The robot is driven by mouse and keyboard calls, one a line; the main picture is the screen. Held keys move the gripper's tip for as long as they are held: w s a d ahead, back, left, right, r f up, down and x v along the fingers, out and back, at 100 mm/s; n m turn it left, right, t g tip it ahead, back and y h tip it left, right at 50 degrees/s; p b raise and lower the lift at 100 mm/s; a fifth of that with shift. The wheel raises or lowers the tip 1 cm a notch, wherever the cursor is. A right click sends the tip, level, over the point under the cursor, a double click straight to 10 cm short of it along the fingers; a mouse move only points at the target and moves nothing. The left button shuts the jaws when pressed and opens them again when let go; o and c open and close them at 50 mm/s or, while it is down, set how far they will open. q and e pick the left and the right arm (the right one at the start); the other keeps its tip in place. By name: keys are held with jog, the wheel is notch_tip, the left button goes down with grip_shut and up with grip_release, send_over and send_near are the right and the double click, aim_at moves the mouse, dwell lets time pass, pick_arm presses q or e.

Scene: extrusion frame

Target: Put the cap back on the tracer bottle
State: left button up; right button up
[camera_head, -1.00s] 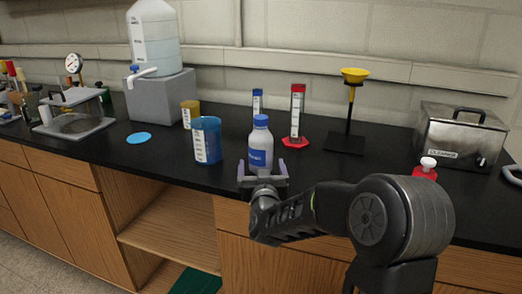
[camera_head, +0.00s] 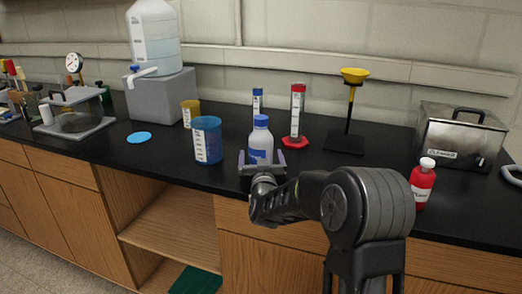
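My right gripper (camera_head: 262,160) is open, with its fingers apart on either side of a blue-capped bottle (camera_head: 260,142) with a blue-and-white label. The bottle stands upright; its lower part is hidden by the gripper, and I cannot tell whether the fingers touch it. A red bottle (camera_head: 422,186) with a white top (camera_head: 427,162) stands at the right near the counter's front. The labels are too small to read, so I cannot tell which is the tracer bottle. No separate small cap is clearly visible. My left gripper is not in view.
Left of my gripper stand a blue tub (camera_head: 207,142) and an amber jar (camera_head: 190,113); a flat blue disc (camera_head: 139,137) lies farther left. Behind are a red-based cylinder (camera_head: 297,115) and a funnel stand (camera_head: 345,143). A metal cleaner box (camera_head: 455,140) stands right.

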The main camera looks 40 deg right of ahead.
jog(key=shift+r, duration=0.1)
jog(key=c, duration=1.8)
jog(key=shift+d, duration=0.1)
